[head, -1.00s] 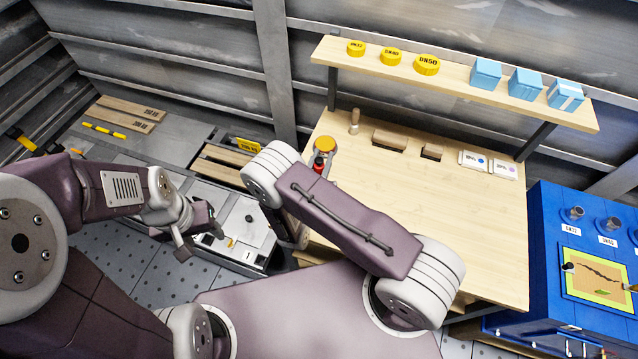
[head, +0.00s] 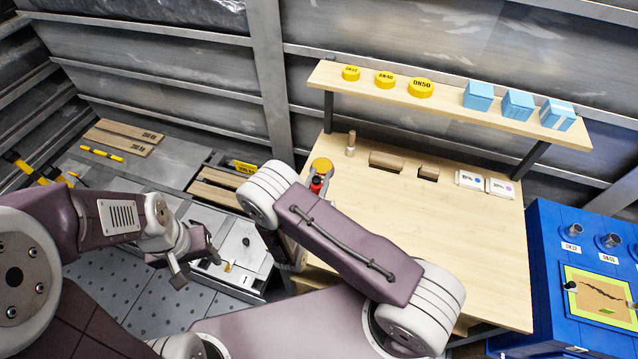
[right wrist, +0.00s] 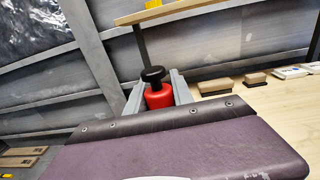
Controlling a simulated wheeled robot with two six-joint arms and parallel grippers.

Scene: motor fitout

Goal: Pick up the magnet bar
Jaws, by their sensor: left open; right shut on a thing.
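My right gripper (right wrist: 158,92) is shut on a red cylinder with a black knob (right wrist: 157,99), which stands up between the two grey fingers. The same red piece shows in the head view (head: 316,185), partly behind my right arm. It may be the top of the magnet bar; no long bar shape shows, and its lower part is hidden by my wrist. My left gripper (head: 197,262) is open and empty above the grey cart at the left.
A wooden bench (head: 430,235) carries blocks, a small peg and a yellow round cap (head: 321,165) near the red piece. A shelf (head: 450,105) with yellow caps and blue boxes hangs behind. A blue cabinet (head: 545,260) stands at right. The bench middle is clear.

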